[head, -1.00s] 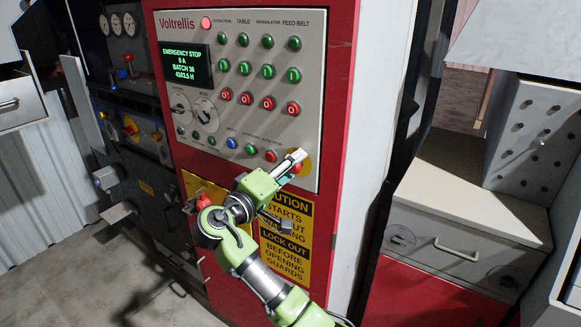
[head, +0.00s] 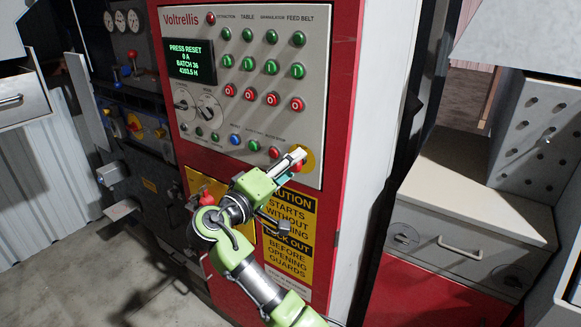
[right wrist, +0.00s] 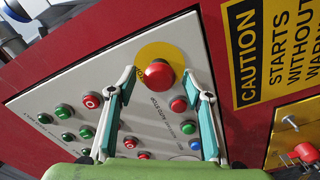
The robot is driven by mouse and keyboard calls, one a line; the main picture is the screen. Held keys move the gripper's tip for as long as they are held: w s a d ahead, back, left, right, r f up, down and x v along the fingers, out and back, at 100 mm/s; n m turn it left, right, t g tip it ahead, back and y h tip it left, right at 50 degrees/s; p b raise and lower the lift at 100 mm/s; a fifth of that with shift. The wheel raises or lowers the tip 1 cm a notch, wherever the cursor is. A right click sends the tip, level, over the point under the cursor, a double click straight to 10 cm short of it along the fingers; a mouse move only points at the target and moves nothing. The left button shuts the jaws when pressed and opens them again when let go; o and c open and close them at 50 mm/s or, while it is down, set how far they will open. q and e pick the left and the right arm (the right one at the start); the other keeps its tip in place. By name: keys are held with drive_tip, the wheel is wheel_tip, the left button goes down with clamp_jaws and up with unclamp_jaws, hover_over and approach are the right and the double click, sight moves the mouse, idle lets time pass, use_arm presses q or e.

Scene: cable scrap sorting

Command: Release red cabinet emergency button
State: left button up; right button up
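The red cabinet (head: 340,110) bears a grey control panel (head: 318,115). Its red emergency button (right wrist: 158,74) sits on a yellow disc (right wrist: 148,51), which shows in the head view (head: 309,160) beside my fingers. My right gripper (right wrist: 160,80) is open, with one finger on each side of the button and a visible gap to it. In the head view my right gripper (head: 296,156) covers most of the button. The panel display (head: 186,62) reads "PRESS RESET". The lamp (head: 210,19) beside the Voltrellis name is dark red. My left gripper is in neither view.
Green and red push buttons, a blue button (head: 235,140) and rotary knobs (head: 208,108) share the panel. A yellow caution sign (head: 290,235) is below. A red knob (head: 207,198) stands out behind my arm. Drawers (head: 470,245) stand at right.

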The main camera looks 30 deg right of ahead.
drive_tip(key=v, duration=1.2)
drive_tip(key=shift+w+f, duration=0.1)
